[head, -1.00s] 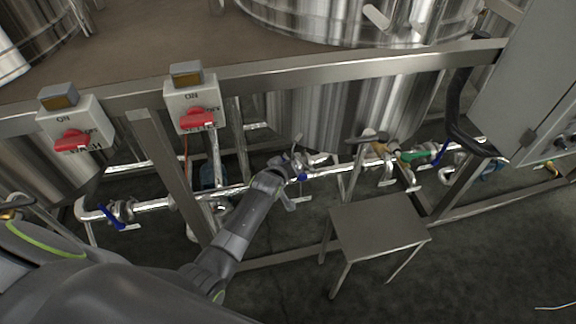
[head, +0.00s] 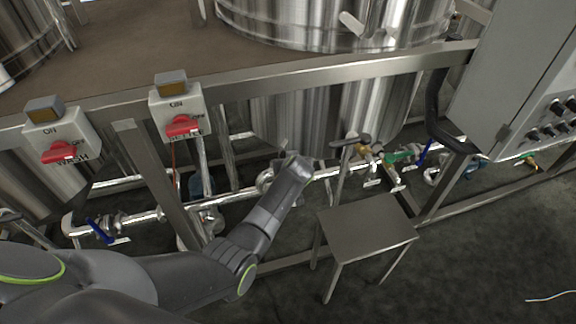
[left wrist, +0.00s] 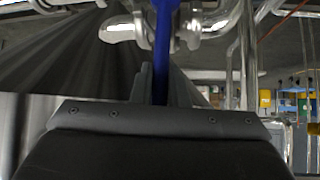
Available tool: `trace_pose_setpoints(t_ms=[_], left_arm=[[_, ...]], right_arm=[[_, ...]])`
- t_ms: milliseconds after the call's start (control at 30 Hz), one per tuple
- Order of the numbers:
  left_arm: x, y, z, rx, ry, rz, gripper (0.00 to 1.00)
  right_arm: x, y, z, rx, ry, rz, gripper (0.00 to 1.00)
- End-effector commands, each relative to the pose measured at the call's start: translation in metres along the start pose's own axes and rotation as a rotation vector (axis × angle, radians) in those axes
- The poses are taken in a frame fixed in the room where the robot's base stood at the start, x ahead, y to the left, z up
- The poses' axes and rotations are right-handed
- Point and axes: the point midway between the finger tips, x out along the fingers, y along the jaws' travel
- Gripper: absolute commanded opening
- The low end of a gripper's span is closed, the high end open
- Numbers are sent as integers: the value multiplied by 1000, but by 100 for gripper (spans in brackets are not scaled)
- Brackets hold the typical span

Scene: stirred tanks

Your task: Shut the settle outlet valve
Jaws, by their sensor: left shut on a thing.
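My left gripper (head: 294,168) is at the pipe run under the large steel tank, in the middle of the head view. In the left wrist view its jaws (left wrist: 160,88) are shut on a blue valve lever (left wrist: 163,45), which runs up from the jaws to a shiny valve body and pipe fitting at the top. In the head view my wrist hides this lever and most of its valve. No label on the valve can be read. My right gripper is not in view.
A small steel stand (head: 366,230) is just right of my forearm. A frame leg (head: 155,180) stands to the left. Another blue-handled valve (head: 100,230) is at the far left, and a green-handled one (head: 400,157) on the right. Switch boxes (head: 178,110) hang above.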

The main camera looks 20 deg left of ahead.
Motion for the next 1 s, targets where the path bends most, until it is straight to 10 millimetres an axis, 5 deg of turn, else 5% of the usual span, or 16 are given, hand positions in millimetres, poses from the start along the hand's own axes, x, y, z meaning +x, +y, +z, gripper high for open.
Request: trace_pose_setpoints(t_ms=[367, 400, 567, 1000], left_arm=[[0, 2, 1, 6, -3, -1, 0], [0, 2, 1, 6, -3, -1, 16], [0, 2, 1, 6, -3, -1, 36], [-6, -2, -8, 6, -1, -2, 36]], right_arm=[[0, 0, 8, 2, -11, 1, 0], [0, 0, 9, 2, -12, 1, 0], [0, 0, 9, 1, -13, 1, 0], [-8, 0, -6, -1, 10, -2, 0]])
